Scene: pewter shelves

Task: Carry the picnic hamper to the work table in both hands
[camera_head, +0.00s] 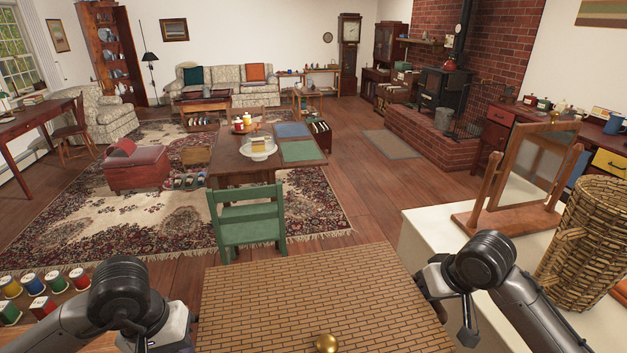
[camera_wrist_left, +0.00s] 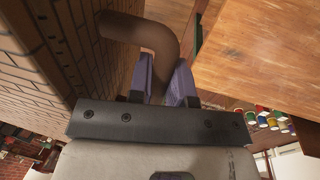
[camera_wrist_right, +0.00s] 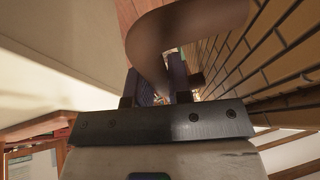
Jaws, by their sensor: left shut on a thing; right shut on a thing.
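The picnic hamper (camera_head: 290,295), with a tan brick-patterned woven lid and a gold knob (camera_head: 327,343), is close in front of me at the bottom of the head view. It looks about level; its lower part is out of view. My left gripper (camera_wrist_left: 163,85) is shut on its brown curved left handle (camera_wrist_left: 160,40). My right gripper (camera_wrist_right: 161,85) is shut on the matching right handle (camera_wrist_right: 190,28). In the head view both fingertips are mostly hidden. A wooden table (camera_head: 232,160) stands ahead, with a cake stand and mats; I cannot tell whether it is the work table.
A green chair (camera_head: 247,222) stands at the near side of the table. A pale counter (camera_head: 425,222) with a framed mirror (camera_head: 535,165) and wicker basket (camera_head: 585,235) is close on the right. Thread spools (camera_head: 32,284) are at lower left. Wood floor (camera_head: 365,210) is clear right of the chair.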

